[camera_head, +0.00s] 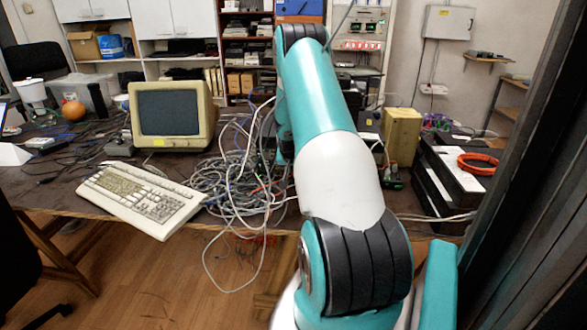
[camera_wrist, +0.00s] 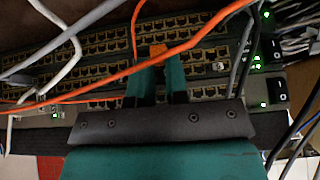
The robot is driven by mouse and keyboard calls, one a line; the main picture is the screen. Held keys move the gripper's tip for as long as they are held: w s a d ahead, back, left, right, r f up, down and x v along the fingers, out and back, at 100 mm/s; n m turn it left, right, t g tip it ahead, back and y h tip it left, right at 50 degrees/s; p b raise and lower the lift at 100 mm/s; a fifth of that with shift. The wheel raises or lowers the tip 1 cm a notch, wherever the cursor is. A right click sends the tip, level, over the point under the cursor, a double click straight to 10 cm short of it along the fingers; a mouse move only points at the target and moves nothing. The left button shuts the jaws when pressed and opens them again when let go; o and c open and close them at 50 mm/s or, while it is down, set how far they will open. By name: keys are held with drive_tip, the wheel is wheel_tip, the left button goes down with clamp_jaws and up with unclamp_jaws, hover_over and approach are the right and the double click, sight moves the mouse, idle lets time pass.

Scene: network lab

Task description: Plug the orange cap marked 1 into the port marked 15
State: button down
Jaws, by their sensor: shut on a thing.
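In the wrist view my gripper (camera_wrist: 159,66) has its two teal fingers pointing up at a bank of network ports (camera_wrist: 95,72). It is shut on a small orange cap (camera_wrist: 158,50), which shows between the fingertips. The cap is in front of the port rows; I cannot tell whether it touches a port. The numbers on the cap and ports are too small to read. The head view shows my arm reaching over the table, with the gripper hidden behind it.
An orange cable (camera_wrist: 205,40) crosses in front of the ports and close to my fingertips. Grey and white cables hang at both sides. In the head view, a keyboard (camera_head: 143,198) and tangled cables (camera_head: 240,170) cover the table.

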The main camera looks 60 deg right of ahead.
drive_tip(key=shift+w+d, duration=0.15)
drive_tip(key=shift+d, duration=0.15)
idle(0.6)
drive_tip(key=c, duration=1)
unclamp_jaws()
drive_tip(key=shift+c, duration=0.2)
drive_tip(key=shift+r, duration=0.1)
drive_tip(key=b+v, duration=0.1)
drive_tip(key=v, duration=1.6)
drive_tip(key=shift+a, duration=0.15)
